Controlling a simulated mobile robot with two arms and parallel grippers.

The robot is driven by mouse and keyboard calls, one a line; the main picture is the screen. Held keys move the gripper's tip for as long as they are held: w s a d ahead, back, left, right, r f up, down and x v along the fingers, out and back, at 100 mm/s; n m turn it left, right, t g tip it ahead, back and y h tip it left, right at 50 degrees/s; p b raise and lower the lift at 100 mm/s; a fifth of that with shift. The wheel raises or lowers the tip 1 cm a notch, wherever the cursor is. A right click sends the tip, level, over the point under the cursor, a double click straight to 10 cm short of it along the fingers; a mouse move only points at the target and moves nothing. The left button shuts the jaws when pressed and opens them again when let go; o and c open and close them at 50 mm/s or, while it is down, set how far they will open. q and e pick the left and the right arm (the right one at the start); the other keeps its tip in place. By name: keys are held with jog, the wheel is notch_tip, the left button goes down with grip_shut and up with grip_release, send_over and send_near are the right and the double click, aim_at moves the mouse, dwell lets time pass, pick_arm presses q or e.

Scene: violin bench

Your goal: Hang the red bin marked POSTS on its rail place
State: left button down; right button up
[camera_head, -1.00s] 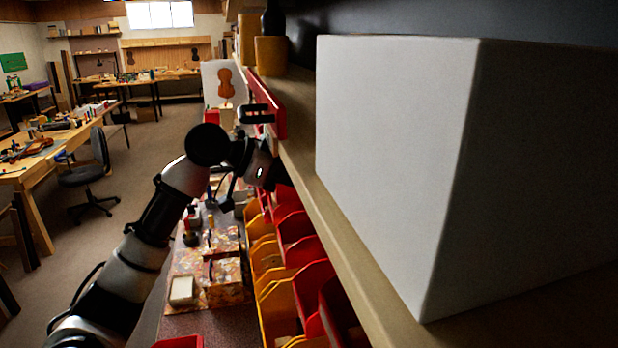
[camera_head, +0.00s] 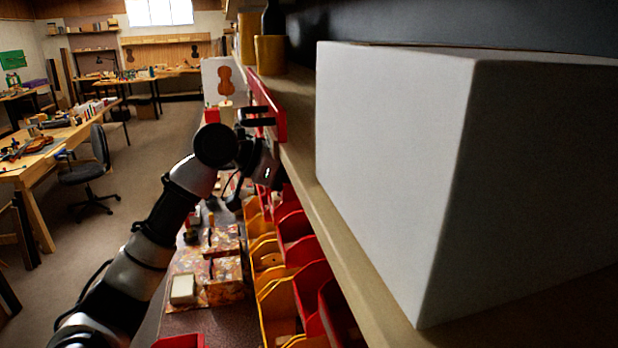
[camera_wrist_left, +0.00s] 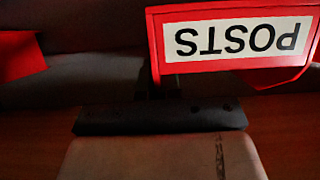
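The red bin marked POSTS (camera_wrist_left: 235,68) shows at the upper right of the left wrist view, close to the camera. Its white label reads upside down there. I cannot single this bin out in the head view. My left gripper (camera_head: 257,117) is beside the shelf edge in the head view, close to a long red panel (camera_head: 270,108). The small dark gripper parts and dim light do not show whether the fingers touch the bin. The rail place cannot be made out. My right gripper is not in view.
A large white box (camera_head: 395,150) stands on the shelf (camera_head: 340,240) at right. Below the shelf are rows of red (camera_head: 312,280) and yellow bins (camera_head: 278,305). Patterned boxes (camera_head: 226,290) sit on the bench below. Open floor lies at left.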

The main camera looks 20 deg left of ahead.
pick_arm(q)
jog(key=shift+f+b, duration=0.6)
jog(key=shift+f, duration=0.35)
dwell(0.6)
jog(key=c, duration=1.2)
grip_release()
jog(key=shift+c, duration=0.2)
